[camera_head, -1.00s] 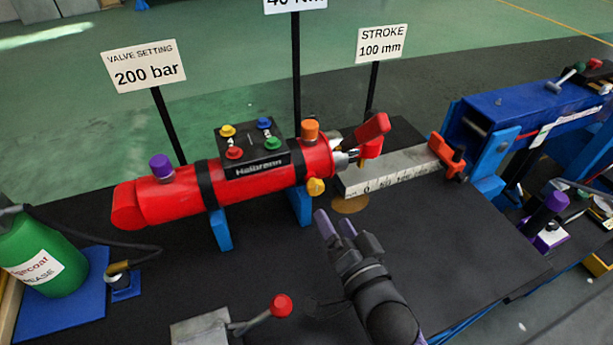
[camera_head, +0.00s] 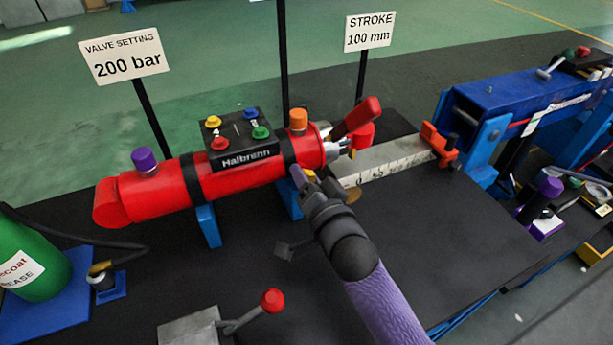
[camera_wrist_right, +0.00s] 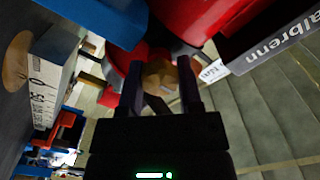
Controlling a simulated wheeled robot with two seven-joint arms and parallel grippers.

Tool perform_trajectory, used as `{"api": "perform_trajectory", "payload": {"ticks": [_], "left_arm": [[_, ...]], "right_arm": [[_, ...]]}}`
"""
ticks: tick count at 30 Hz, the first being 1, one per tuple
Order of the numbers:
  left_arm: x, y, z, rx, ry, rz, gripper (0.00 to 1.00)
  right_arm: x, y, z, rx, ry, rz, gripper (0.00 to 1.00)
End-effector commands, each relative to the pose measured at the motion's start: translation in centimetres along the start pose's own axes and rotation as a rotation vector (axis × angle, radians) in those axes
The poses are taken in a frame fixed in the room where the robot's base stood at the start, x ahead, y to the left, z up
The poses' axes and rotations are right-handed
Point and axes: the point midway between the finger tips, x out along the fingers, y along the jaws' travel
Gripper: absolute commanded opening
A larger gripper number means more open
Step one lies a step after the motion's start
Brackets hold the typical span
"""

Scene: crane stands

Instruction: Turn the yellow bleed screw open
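The yellow bleed screw (camera_head: 310,174) sits low on the right end of the red cylinder (camera_head: 235,178). In the head view it is mostly hidden by my right gripper (camera_head: 307,180). In the right wrist view the faceted yellow screw (camera_wrist_right: 160,77) lies between the two dark fingers of my right gripper (camera_wrist_right: 162,85), near their tips. The fingers stand apart, one on each side of the screw. Whether they touch it is not clear. My left gripper is not in view.
The cylinder carries an orange cap (camera_head: 298,119), a purple cap (camera_head: 144,160) and a block with coloured knobs (camera_head: 237,135). A red lever (camera_head: 357,116) and a scale bar (camera_head: 385,166) are to the right. A red-knobbed lever (camera_head: 271,301) stands in front. The dark tabletop right of my arm is clear.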

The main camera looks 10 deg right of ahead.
Motion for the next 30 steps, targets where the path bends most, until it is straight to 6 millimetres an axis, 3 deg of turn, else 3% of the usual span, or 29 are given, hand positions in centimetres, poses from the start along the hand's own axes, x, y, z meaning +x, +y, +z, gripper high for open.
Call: {"api": "perform_trajectory", "payload": {"ticks": [1,5,17,30], "left_arm": [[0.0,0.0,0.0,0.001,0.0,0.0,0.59],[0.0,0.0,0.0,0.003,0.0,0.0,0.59],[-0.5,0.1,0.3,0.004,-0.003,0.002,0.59],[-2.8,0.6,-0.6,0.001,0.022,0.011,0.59]], "right_arm": [[0.0,0.0,0.0,0.0,0.0,0.0,0.28],[0.0,0.0,0.0,0.0,0.0,0.0,0.0],[0.0,-0.1,-0.1,-0.059,0.0,0.001,0.0],[0.0,-0.2,-0.2,-0.419,0.0,0.002,0.0]]}}
